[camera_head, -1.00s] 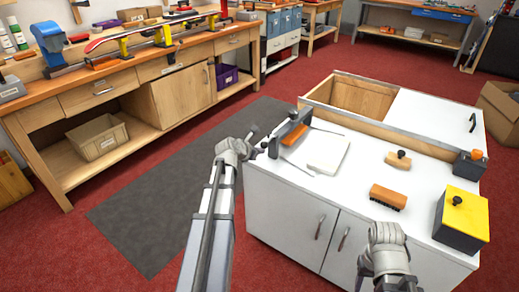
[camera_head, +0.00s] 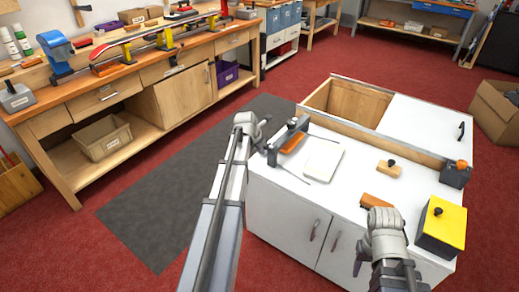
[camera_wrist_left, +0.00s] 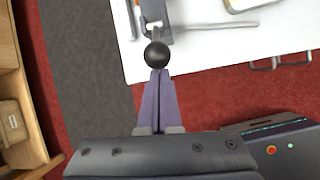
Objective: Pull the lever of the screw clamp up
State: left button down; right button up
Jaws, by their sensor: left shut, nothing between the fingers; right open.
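The grey screw clamp (camera_head: 290,137) stands at the left end of the white cabinet top, with an orange-brown piece at it. In the left wrist view, its lever ends in a black ball (camera_wrist_left: 157,54) overhanging the cabinet edge. My left gripper (camera_wrist_left: 160,74) is shut and empty, its fingertips right at the ball; I cannot tell whether they touch. In the head view, my left gripper (camera_head: 264,129) is beside the clamp's left end. My right gripper (camera_head: 380,210) is open over the cabinet's front part; its fingers are mostly hidden by its wrist.
A white block (camera_head: 323,158), a brown brush (camera_head: 376,201), a knobbed wooden block (camera_head: 389,169) and a yellow-topped box (camera_head: 441,226) are on the cabinet top (camera_head: 345,190). An open wooden compartment (camera_head: 350,104) is behind. A long workbench (camera_head: 135,75) stands left, across free floor.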

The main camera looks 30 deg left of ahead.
pick_arm(q)
jog(key=shift+w+r, duration=0.2)
jog(key=shift+r, duration=0.2)
jog(key=shift+w+p, duration=0.1)
jog(key=shift+p, duration=0.2)
jog(key=s+f+p+v, duration=0.1)
jog(key=p+v, duration=0.6)
jog(key=v, duration=0.2)
jog(key=shift+s+a+r, duration=0.25)
jog(key=shift+s+a, duration=0.15)
jog(key=shift+s, duration=0.05)
dwell(0.5)
